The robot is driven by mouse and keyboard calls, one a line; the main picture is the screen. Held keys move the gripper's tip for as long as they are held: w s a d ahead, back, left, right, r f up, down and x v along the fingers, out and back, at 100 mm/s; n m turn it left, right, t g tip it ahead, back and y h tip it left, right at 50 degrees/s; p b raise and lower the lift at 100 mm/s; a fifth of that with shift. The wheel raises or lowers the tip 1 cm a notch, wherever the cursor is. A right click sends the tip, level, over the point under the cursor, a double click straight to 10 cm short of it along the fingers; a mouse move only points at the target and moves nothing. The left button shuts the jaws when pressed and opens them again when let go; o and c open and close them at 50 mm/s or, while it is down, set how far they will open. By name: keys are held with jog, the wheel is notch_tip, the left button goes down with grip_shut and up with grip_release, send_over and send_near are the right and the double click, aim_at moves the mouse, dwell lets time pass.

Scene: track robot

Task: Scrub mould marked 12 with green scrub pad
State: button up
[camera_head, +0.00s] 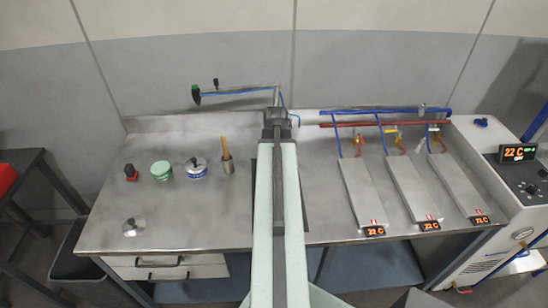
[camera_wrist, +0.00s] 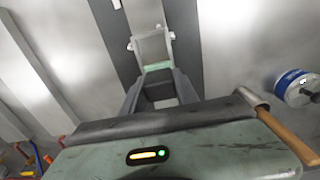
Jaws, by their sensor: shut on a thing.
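My gripper (camera_wrist: 158,80) points down over the middle of the bench in the wrist view. It is shut on what looks like the green scrub pad (camera_wrist: 158,66), of which only a thin pale green strip shows at the fingertips. In the head view my arm hides the gripper and pad. Three long grey slabs, the left (camera_head: 362,192), middle (camera_head: 414,186) and right (camera_head: 456,183), lie on the bench's right half, apart from my gripper. Each has a small red-and-white tag and a lit display at its near end. I cannot read a 12 on any.
On the bench (camera_head: 205,225) stand a green tin (camera_head: 161,170), a blue-and-white tin (camera_head: 196,170), a cup with a wooden handle (camera_head: 227,163) and a small red-and-black item (camera_head: 131,173). Blue and red pipes (camera_head: 385,112) run behind the slabs. The bench's front left is mostly clear.

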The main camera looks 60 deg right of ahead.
notch_tip(320, 180, up, 4)
jog(key=w+d+f+p, duration=0.1)
jog(key=d+p, duration=0.2)
notch_tip(320, 180, down, 9)
jog(key=b, duration=0.9)
jog(key=shift+w+r, duration=0.15)
jog(key=shift+r, duration=0.05)
jog(key=shift+f, duration=0.15)
jog(key=shift+a, duration=0.1)
jog(key=shift+s+a, duration=0.65)
jog(key=shift+a, duration=0.2)
jog(key=shift+a, duration=0.1)
jog(key=shift+s+a, duration=0.65)
jog(key=shift+a, duration=0.15)
